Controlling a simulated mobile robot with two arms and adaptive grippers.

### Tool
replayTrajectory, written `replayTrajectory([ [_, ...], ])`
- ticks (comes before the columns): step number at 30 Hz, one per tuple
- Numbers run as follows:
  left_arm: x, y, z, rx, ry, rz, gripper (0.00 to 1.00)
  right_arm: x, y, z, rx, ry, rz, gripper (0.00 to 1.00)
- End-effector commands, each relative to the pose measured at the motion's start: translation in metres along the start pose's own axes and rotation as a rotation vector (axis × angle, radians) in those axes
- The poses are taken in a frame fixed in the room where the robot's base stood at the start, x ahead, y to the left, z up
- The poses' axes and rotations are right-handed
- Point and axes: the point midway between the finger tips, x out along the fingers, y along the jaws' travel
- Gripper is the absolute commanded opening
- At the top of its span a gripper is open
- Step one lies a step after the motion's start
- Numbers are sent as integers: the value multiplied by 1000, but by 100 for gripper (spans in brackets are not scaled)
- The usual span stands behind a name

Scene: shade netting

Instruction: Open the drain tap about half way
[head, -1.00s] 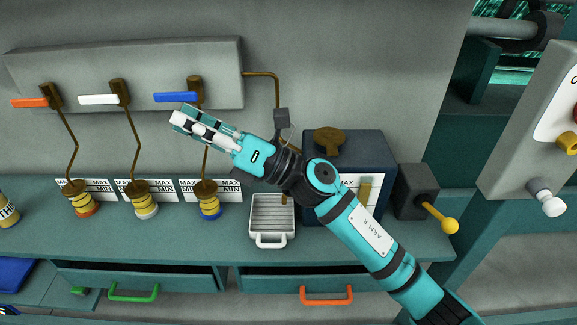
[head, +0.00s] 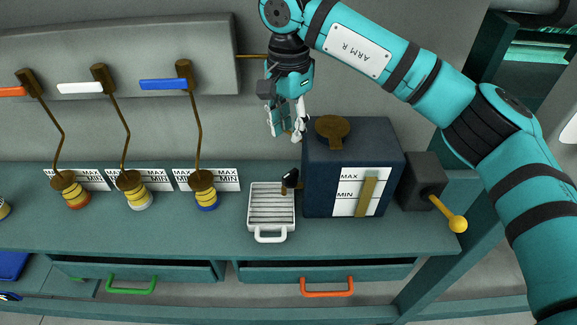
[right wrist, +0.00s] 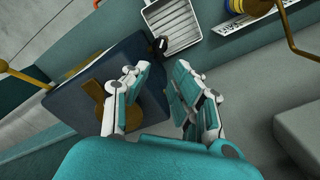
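The drain tap (head: 290,180) is a small black-handled tap low on the left side of the dark blue tank (head: 350,150). Its spout is over the slatted white tray (head: 271,237). The tap also shows in the right wrist view (right wrist: 160,45), small, at the tray's edge; its exact handle angle is hard to tell. My right gripper (head: 285,132) points down above the tap, beside the tank's upper left edge and apart from the tap. In the right wrist view its fingers (right wrist: 160,95) are spread with nothing between them. My left gripper is not in view.
A brown cap (head: 333,130) stands on the tank top. A grey box with a yellow-knobbed lever (head: 456,224) is right of the tank. Blue (head: 163,84), white and orange levers are on the wall panel at left. Drawers are under the bench (head: 215,240).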

Motion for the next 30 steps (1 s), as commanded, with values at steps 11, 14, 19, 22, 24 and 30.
replayTrajectory([
  [11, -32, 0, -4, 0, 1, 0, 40, 81, 1, 2, 0, -6, 3, 25],
  [14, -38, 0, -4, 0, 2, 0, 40, 98, 1, 2, -1, -5, 1, 25],
  [19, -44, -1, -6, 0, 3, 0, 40, 119, 0, 2, 1, -5, 0, 25],
  [22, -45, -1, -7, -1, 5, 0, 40, 126, 0, 2, -1, -4, -1, 25],
  [24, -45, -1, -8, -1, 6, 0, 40, 128, 0, 2, -1, -3, -3, 25],
  [30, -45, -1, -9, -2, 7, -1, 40, 128, -1, 2, -1, -3, -3, 25],
])
